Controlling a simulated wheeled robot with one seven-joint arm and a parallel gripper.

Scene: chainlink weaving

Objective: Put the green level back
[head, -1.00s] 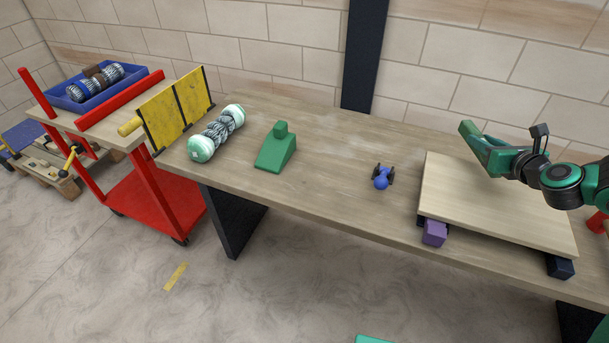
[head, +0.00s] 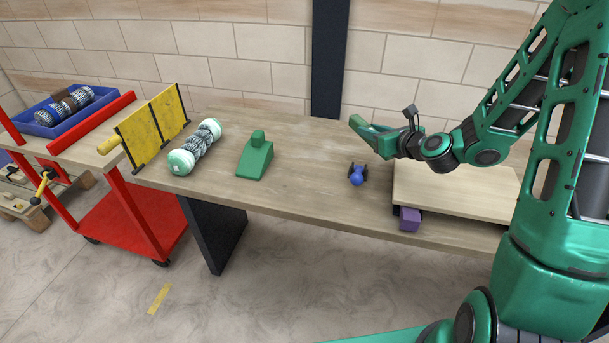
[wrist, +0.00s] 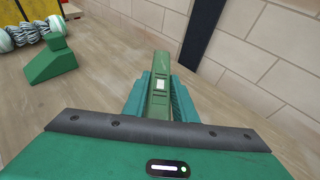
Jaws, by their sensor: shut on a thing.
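The green level (wrist: 160,85) is clamped between the teal fingers of my gripper (wrist: 161,98) and points forward, away from the wrist. In the head view the level (head: 364,126) is held above the workbench (head: 300,196), toward its back, behind the small blue object. My gripper (head: 392,141) is shut on the level's near end there. The fingers cover part of the level.
A green wedge block (head: 255,158) and a white-capped wire roll (head: 196,147) stand on the bench's left. A small blue object (head: 357,176), a raised board (head: 450,190) and a purple block (head: 409,219) lie right. A red cart (head: 143,220) stands left.

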